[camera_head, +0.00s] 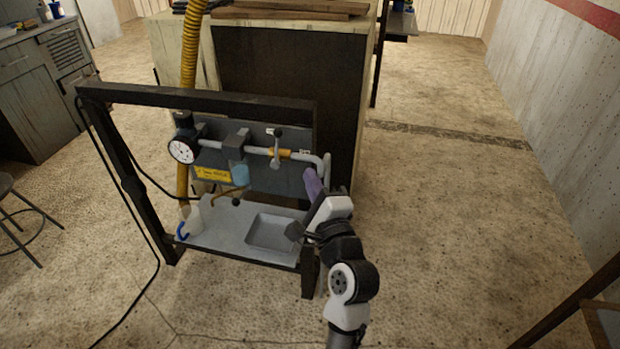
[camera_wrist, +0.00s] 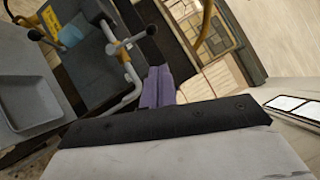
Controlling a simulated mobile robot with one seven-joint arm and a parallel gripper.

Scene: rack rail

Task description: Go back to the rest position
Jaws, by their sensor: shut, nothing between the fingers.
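My gripper (camera_head: 312,180) is at the right end of the rack in the head view, with its purple fingers pointing up. In the wrist view, the fingers (camera_wrist: 160,75) lie side by side, shut and empty, beyond a black bar of my gripper. They appear close to the bent right end of the grey pipe (camera_head: 325,165); whether they touch it I cannot tell. The pipe carries a lever valve (camera_head: 277,148) and a yellow collar, both also visible in the wrist view. My wrist hides part of the rack's right post.
The dark rack frame (camera_head: 200,98) holds a gauge (camera_head: 183,149), a blue cup (camera_head: 240,174) and a grey tray (camera_head: 270,233). A white jug (camera_head: 192,222) stands at its left end. A large crate (camera_head: 290,90) stands behind. The floor to the right is open.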

